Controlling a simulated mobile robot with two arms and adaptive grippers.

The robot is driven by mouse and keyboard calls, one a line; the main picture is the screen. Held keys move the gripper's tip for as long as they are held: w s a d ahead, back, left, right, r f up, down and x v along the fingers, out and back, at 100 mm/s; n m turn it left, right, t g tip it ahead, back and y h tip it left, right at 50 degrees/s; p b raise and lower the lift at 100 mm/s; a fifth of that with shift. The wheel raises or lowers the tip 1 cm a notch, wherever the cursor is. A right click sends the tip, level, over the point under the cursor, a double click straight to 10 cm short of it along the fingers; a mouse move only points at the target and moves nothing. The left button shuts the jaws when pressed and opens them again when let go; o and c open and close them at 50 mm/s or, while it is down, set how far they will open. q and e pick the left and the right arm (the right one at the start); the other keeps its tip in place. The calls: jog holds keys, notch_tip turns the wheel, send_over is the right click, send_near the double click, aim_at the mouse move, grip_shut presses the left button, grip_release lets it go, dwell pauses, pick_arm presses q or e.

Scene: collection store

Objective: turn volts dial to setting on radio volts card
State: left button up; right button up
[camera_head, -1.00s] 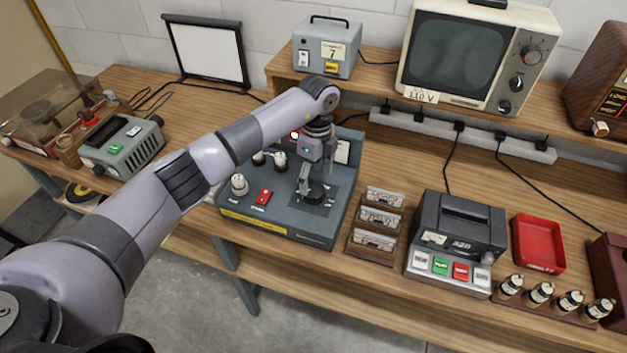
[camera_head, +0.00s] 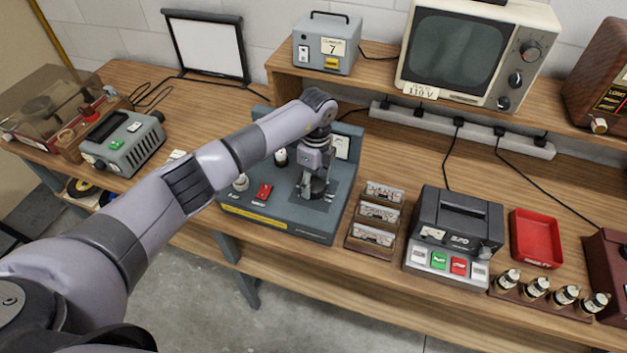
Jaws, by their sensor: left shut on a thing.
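The blue-grey test panel (camera_head: 281,224) stands on the bench in the middle left, with a red switch (camera_head: 264,191) and pale knobs on its top. My left gripper (camera_head: 314,194) points down over the right part of the panel. It is shut on a dark round dial, taken to be the volts dial; the fingers mostly hide it, and its setting cannot be read. A card reading 110 V (camera_head: 421,92) sits under the television. Small label cards (camera_head: 378,213) stand in a wooden rack right of the panel; their writing is too small to read surely. My right gripper is not in view.
A brown radio (camera_head: 604,85) and a television (camera_head: 474,55) stand on the raised shelf. A dark machine with coloured buttons (camera_head: 457,228), a red tray (camera_head: 536,238) and several small bottles (camera_head: 536,289) are at right. A grey meter box (camera_head: 124,140) is at left.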

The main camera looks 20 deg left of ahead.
pick_arm(q)
jog(key=c, duration=0.5)
